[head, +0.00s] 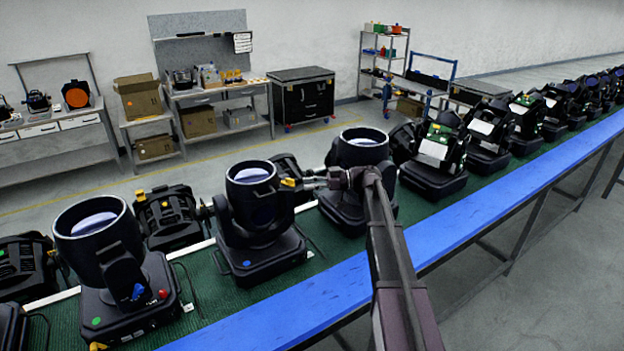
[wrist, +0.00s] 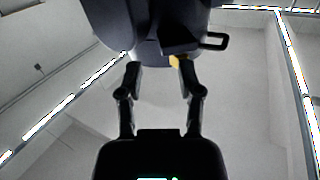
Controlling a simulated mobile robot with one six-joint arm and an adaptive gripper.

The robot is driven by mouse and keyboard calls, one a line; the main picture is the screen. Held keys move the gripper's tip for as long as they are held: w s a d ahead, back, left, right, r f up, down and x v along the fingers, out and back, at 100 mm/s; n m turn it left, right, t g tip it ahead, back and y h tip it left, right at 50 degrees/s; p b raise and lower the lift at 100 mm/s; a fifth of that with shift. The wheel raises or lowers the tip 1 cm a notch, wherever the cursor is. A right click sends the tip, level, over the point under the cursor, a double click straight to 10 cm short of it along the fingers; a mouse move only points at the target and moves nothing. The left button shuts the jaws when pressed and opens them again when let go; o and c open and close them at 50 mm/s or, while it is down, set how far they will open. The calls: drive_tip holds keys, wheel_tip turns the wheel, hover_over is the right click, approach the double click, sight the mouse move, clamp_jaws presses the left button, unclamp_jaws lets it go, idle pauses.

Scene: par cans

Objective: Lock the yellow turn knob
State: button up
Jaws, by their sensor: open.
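A black moving-head light (head: 255,215) with a round lens on top stands upright on the green belt. A small yellow knob (head: 289,182) shows at the right side of its head. My gripper (head: 305,181) reaches in from the right, its fingertips close to the knob. In the wrist view my gripper (wrist: 159,68) is open, its two fingers apart below a dark housing (wrist: 150,28). The yellow knob (wrist: 175,61) shows between the fingertips, close to the right one; whether they touch is unclear. The knob's lock position cannot be read.
Similar lights stand close on both sides, one at left (head: 105,250) and one behind my gripper (head: 352,205). More lie along the green belt (head: 225,315). A blue rail (head: 465,215) runs along its near edge. A workbench (head: 215,92) stands behind.

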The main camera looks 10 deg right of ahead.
drive_tip(key=s+f+m+h+b, duration=0.1)
drive_tip(key=s+f+m+h, duration=0.3)
drive_tip(key=s+f, duration=0.2)
drive_tip(key=s+a+f+m+g+h+b, duration=0.1)
drive_tip(key=s+f+m+h, duration=0.3)
drive_tip(key=s+f, duration=0.3)
drive_tip(key=s+f+m+h+b, duration=0.1)
drive_tip(key=s+f+m+h, duration=0.2)
drive_tip(key=s+f, duration=0.3)
drive_tip(key=shift+s+a+f+m+h+b, duration=0.1)
drive_tip(key=shift+s+a+m+h, duration=0.1)
drive_tip(key=shift+s, duration=0.3)
drive_tip(key=shift+s+a+f+m+h+b, duration=0.1)
drive_tip(key=shift+s+h+b, duration=0.1)
drive_tip(key=shift+s, duration=0.35)
drive_tip(key=shift+s+a+m+h+b, duration=0.1)
drive_tip(key=shift+s+h, duration=0.1)
drive_tip(key=shift+s, duration=0.3)
drive_tip(key=s+d+f+m+h+b, duration=0.1)
drive_tip(key=s+d+f+m+h, duration=0.1)
drive_tip(key=s+d+m+h, duration=0.2)
drive_tip(key=s+h, duration=0.1)
drive_tip(key=s, duration=0.2)
drive_tip(key=shift+d+f, duration=0.35)
drive_tip(key=shift+f, duration=0.05)
drive_tip(key=shift+s, duration=0.1)
